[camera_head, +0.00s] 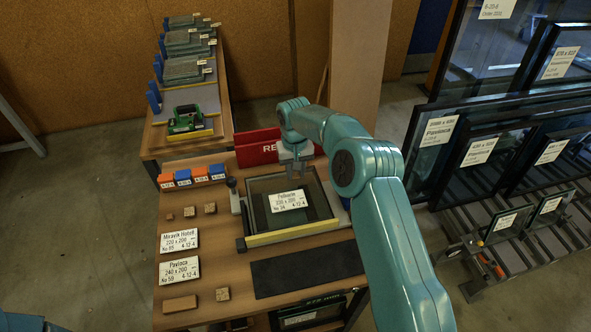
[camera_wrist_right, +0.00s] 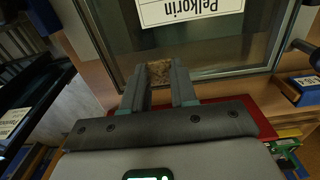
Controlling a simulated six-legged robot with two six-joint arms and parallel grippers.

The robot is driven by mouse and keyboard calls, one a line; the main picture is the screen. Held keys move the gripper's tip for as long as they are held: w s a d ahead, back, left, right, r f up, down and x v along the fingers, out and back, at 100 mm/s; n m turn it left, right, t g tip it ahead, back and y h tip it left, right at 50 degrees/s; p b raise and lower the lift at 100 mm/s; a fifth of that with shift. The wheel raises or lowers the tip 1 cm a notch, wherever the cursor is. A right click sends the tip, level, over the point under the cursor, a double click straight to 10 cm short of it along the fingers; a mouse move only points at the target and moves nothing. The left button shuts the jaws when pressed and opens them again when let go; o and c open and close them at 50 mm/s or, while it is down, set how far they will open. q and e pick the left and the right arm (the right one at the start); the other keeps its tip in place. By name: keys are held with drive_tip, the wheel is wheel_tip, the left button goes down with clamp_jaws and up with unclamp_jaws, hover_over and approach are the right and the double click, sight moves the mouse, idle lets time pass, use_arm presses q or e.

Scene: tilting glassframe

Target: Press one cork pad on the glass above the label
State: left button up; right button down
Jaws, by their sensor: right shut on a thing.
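The framed glass pane (camera_head: 317,190) lies on the work table with a dark sheet and a white label (camera_head: 288,200) on it. The label reads Pelkorin in the right wrist view (camera_wrist_right: 190,8). My right gripper (camera_head: 297,168) is over the far part of the pane, beyond the label. In the wrist view the right gripper (camera_wrist_right: 160,85) is shut on a small brown cork pad (camera_wrist_right: 158,70). I cannot tell whether the pad touches the glass. Small cork pieces (camera_head: 210,208) lie left of the frame. My left gripper is not in view.
Two white cards (camera_head: 180,240) and a cork block (camera_head: 180,304) lie at the left of the table. A dark mat (camera_head: 306,271) lies in front. Orange and blue blocks (camera_head: 183,177) and a red sign (camera_head: 258,148) stand behind. Glass racks (camera_head: 480,150) stand at right.

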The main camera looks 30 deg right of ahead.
drive_tip(key=shift+f+b, duration=0.3)
drive_tip(key=shift+f, duration=0.1)
drive_tip(key=c, duration=0.8)
unclamp_jaws()
drive_tip(key=shift+r, duration=0.1)
drive_tip(key=shift+r, duration=0.3)
wheel_tip(320, 180, up, 16)
drive_tip(key=shift+f+p, duration=0.2)
drive_tip(key=shift+p, duration=0.25)
drive_tip(key=shift+a, duration=0.1)
